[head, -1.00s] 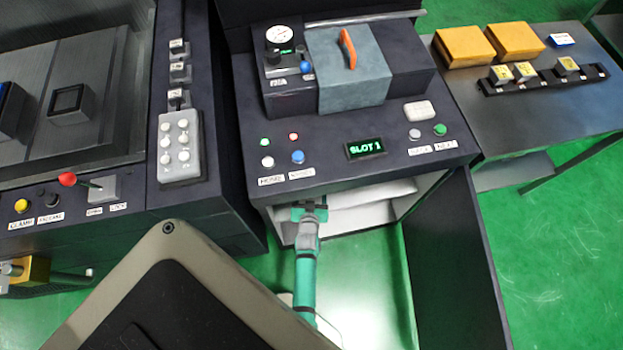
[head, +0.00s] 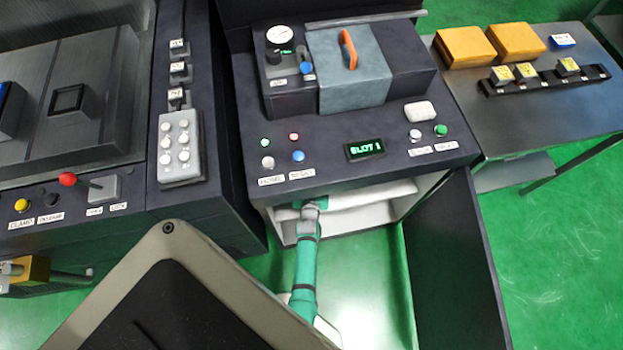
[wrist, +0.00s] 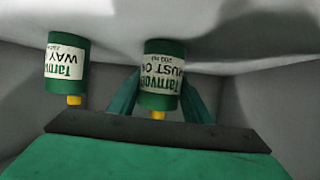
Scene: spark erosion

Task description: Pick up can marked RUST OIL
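In the wrist view two green cans with cream labels and yellow tips show upside down. The right can (wrist: 162,72) has a partly readable label, "Tarmvo… UST O…", which fits RUST OIL. The left can (wrist: 67,62) reads "Tarmvo… WAY". My gripper (wrist: 162,92) has its two green fingers apart, one on each side of the RUST OIL can. I cannot tell whether they touch it. In the head view my arm reaches into the open cabinet (head: 370,212) under the control panel, which hides my gripper and the cans.
The cabinet's dark open door (head: 455,265) stands right of my arm. Pale cabinet walls close in around the cans. The control panel (head: 340,172) overhangs my arm. A side table (head: 560,105) at the right carries yellow boxes (head: 465,47) and a tool rack (head: 545,80).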

